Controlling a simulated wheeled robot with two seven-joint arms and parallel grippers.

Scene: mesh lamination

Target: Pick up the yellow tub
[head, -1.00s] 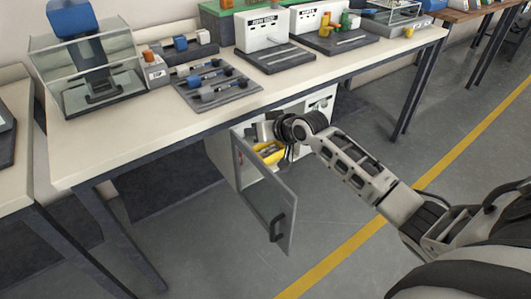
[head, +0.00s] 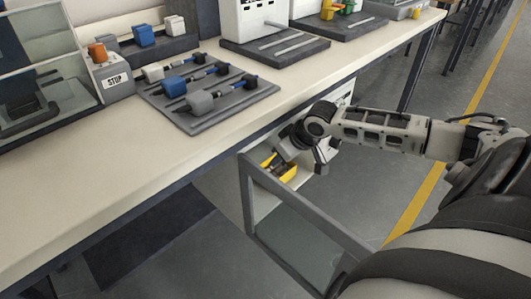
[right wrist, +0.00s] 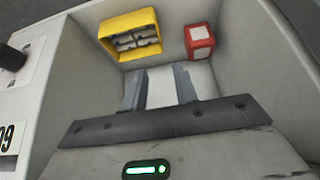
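The yellow tub (head: 283,170) is in the white cabinet under the bench, partly hidden by my right arm in the head view. In the right wrist view the yellow tub (right wrist: 114,30) stands beyond the fingers, a little left of their gap, with grey pieces inside. My right gripper (right wrist: 158,82) is open and empty, its two fingers pointing toward the cabinet's back and apart from the tub. In the head view my right gripper (head: 291,149) is just above the tub, its fingertips unclear. My left gripper is not in view.
A red box with white faces (right wrist: 199,41) stands right of the tub in the cabinet. The cabinet's glass door (head: 292,240) is open toward me, below my forearm. The bench top (head: 120,190) overhangs the cabinet and carries a grey tool tray (head: 245,98).

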